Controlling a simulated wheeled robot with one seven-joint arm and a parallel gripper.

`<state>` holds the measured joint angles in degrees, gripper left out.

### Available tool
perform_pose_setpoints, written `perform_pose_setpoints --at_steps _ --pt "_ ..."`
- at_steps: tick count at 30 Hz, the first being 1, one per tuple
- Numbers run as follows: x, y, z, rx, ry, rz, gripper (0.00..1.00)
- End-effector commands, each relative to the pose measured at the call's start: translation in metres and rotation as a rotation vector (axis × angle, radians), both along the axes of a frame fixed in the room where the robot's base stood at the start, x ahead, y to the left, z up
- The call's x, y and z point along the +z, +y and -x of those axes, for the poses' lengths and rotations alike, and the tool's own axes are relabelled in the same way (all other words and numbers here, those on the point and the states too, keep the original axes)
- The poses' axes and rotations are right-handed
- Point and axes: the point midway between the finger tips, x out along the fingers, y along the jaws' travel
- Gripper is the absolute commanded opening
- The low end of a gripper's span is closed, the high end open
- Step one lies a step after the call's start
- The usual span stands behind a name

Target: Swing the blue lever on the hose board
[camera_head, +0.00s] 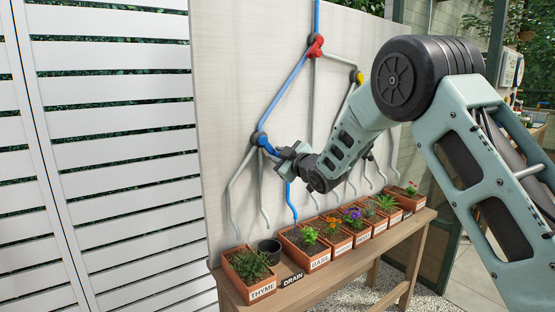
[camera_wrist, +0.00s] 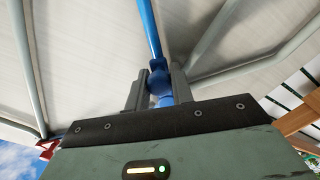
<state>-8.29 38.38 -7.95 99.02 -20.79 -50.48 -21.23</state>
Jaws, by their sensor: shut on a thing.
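The blue lever (camera_head: 266,145) sits at the lower left junction of the pale hose board (camera_head: 237,60). A blue pipe comes down to this junction from the red lever (camera_head: 315,46), and a blue outlet pipe (camera_head: 289,198) runs down toward the basil planter. My gripper (camera_head: 283,153) is at the blue lever, its fingers shut on it. In the wrist view the blue lever (camera_wrist: 159,82) shows between my two dark fingers, with a blue pipe (camera_wrist: 149,30) beyond it. The lever's far end is partly hidden by my gripper.
A yellow lever (camera_head: 357,76) is at the right junction, near my arm. Below, a wooden bench (camera_head: 330,270) holds a thyme planter (camera_head: 250,270), a dark pot (camera_head: 270,250) by the DRAIN label (camera_head: 292,279), a basil planter (camera_head: 306,248) and several more planters. A white slatted fence stands at left.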

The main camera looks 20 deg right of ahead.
Motion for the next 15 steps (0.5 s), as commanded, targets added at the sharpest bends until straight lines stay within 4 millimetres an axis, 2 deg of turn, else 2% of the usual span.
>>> perform_pose_setpoints --at_steps 9,10,12,15 --pt "0.0 -0.0004 0.0001 -0.001 0.0 0.002 0.0" --pt "0.0 -0.0003 0.0001 -0.001 0.0 0.002 0.26" --pt "0.0 -0.0003 0.0001 -0.001 0.0 0.001 0.43" --pt "0.0001 -0.0002 0.0 -0.001 0.0 0.001 0.43"
